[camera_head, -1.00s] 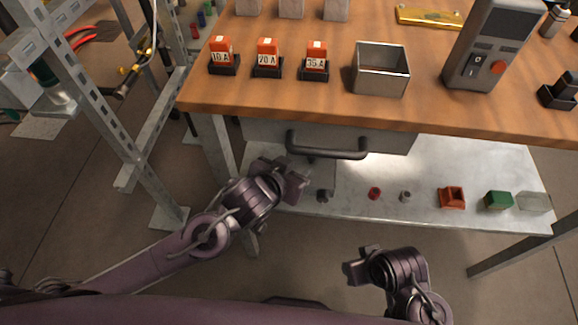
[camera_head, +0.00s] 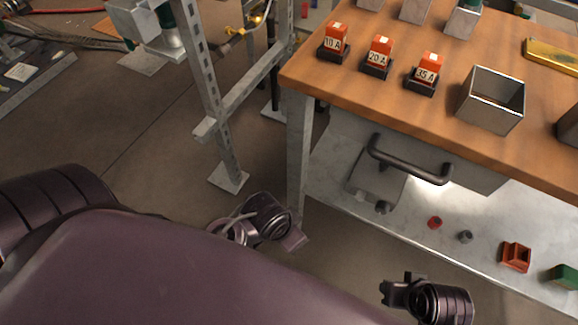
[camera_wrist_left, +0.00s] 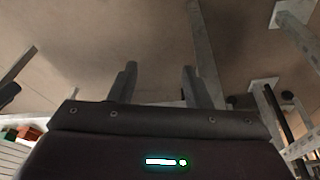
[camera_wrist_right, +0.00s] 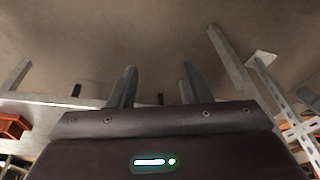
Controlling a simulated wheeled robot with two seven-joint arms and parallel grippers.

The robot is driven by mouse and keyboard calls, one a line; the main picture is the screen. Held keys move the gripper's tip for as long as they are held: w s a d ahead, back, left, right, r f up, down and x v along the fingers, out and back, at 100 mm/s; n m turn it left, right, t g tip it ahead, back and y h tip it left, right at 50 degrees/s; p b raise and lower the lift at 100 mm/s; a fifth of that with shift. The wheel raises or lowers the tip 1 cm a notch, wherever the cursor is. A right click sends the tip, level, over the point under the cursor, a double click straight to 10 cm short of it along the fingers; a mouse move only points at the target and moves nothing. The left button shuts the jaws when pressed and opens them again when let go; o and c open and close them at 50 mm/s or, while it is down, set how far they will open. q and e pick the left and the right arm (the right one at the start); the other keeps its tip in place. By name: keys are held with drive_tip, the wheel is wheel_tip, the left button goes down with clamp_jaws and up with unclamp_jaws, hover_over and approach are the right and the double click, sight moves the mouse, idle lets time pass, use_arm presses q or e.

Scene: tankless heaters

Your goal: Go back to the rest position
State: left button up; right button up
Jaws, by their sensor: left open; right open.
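My left gripper (camera_head: 292,240) is low in front of the workbench's left leg in the head view. In the left wrist view its two fingers (camera_wrist_left: 157,82) stand apart with nothing between them. My right gripper (camera_head: 393,290) is at the bottom right of the head view, in front of the bench's lower shelf. In the right wrist view its fingers (camera_wrist_right: 153,87) are apart and empty. Both grippers are clear of the bench top.
The wooden workbench (camera_head: 420,120) holds orange fuse blocks (camera_head: 380,52) and a metal bin (camera_head: 490,98). Below are a drawer handle (camera_head: 410,165) and a shelf (camera_head: 340,205) with small parts. A metal rack (camera_head: 215,110) stands left of the bench. Floor (camera_head: 130,150) at left is free.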

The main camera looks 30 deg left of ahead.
use_arm(q)
drive_tip(key=shift+s+a+f, duration=0.15)
drive_tip(key=shift+s, duration=0.1)
